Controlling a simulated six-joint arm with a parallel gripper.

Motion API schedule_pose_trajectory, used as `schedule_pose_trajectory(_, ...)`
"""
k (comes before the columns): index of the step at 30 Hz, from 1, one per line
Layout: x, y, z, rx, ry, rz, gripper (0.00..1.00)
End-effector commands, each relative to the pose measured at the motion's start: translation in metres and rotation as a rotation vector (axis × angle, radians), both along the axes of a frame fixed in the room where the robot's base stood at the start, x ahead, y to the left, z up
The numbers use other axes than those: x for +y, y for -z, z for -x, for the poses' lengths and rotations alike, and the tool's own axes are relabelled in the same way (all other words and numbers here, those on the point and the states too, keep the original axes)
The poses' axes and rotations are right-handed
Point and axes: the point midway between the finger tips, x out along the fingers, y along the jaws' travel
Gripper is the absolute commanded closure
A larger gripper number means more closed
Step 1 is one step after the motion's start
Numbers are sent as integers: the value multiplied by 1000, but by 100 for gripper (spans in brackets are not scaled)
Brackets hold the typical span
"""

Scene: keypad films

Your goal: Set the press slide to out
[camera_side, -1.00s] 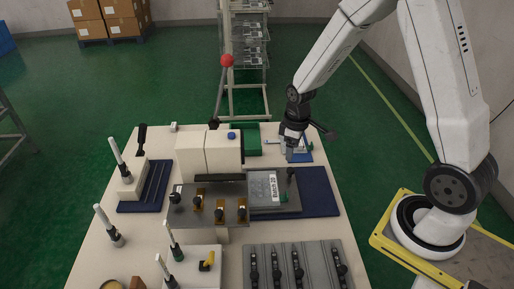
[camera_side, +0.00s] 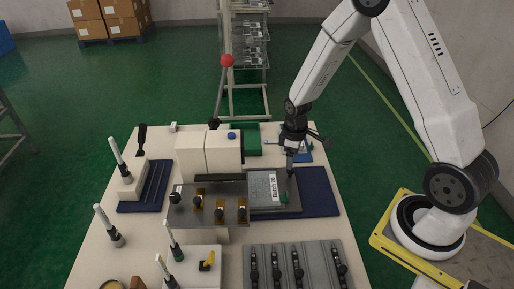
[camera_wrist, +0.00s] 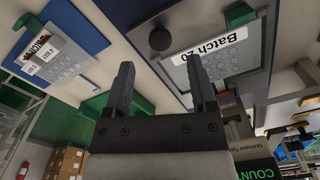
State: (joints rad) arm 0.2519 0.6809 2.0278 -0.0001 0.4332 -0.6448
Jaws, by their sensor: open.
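The press (camera_side: 210,152) is a cream block with a red-balled lever (camera_side: 227,61) standing up behind it. Its grey slide (camera_side: 262,207) sticks out to the right, carrying a keypad plate labelled "Batch 20" (camera_side: 264,190). The plate and label also show at the top right of the wrist view (camera_wrist: 222,58). A round dark knob (camera_wrist: 160,39) stands at the slide's edge in the wrist view, just beyond and between my fingertips. My gripper (camera_side: 289,172) is open, pointing down at the slide's right end and hiding the knob in the side view. Contact cannot be told.
A dark blue mat (camera_side: 320,192) lies under and right of the slide. A blue sheet with a keypad part (camera_wrist: 58,38) lies behind my gripper. A green tray (camera_side: 246,140) is behind the press; grey racks with dark-handled tools (camera_side: 300,268) stand in front.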

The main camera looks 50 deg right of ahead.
Motion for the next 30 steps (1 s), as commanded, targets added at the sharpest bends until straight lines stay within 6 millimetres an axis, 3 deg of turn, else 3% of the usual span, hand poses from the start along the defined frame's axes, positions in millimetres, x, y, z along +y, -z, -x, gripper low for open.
schedule_pose_trajectory(12, 0, 40, 0, 1, 0, -1, 27)
schedule_pose_trajectory(26, 0, 46, 0, -1, 0, 1, 27)
schedule_pose_trajectory(30, 0, 46, 0, 0, 0, 0, 72)
